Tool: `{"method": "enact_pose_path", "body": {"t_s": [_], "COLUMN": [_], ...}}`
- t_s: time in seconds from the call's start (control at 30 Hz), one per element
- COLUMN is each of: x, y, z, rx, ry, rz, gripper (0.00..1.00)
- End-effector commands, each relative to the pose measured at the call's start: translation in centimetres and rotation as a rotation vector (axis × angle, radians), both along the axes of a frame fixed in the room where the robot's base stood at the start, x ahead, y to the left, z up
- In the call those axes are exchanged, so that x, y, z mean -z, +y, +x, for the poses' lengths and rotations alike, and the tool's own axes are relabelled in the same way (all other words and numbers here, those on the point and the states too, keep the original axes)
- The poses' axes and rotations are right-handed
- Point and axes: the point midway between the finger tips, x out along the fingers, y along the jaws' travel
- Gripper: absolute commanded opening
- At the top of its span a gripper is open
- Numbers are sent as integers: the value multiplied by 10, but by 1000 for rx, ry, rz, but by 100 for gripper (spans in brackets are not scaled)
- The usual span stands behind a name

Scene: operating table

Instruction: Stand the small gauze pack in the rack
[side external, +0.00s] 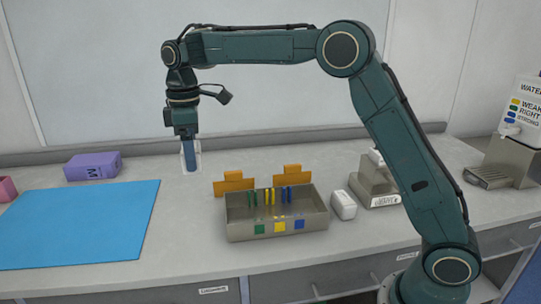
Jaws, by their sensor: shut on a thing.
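My gripper (188,140) points down and is shut on a small pack (190,160), blue in the middle with pale edges. It holds the pack upright in the air, above and left of the rack. The rack (240,231) is a grey open-topped box on the counter. It has green, yellow and blue upright dividers inside and matching coloured squares on its front. No pack can be made out in the rack at this size.
Two orange pieces (234,182) stand behind the rack. A white block (343,205) and a grey dispenser (376,182) are to its right. A blue mat (80,225) lies at left, with a purple box (92,167) behind it. A water machine (515,150) stands far right.

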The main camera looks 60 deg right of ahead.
Motion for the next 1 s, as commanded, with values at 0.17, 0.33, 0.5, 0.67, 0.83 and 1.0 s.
{"method": "enact_pose_path", "body": {"t_s": [0.17, 0.33, 0.5, 0.67, 0.83, 1.0], "x": [14, 34, 56, 72, 81, 84], "y": [-15, -34, -54, -68, -76, -78], "z": [-7, -18, -34, -47, -56, -59], "rx": [12, 25, 37, 48, 53, 54], "ry": [1, 3, 1, 1, -1, -1], "rz": [0, 0, 0, 0, 1, 0], "gripper": [54, 54, 54, 54, 54, 54]}}
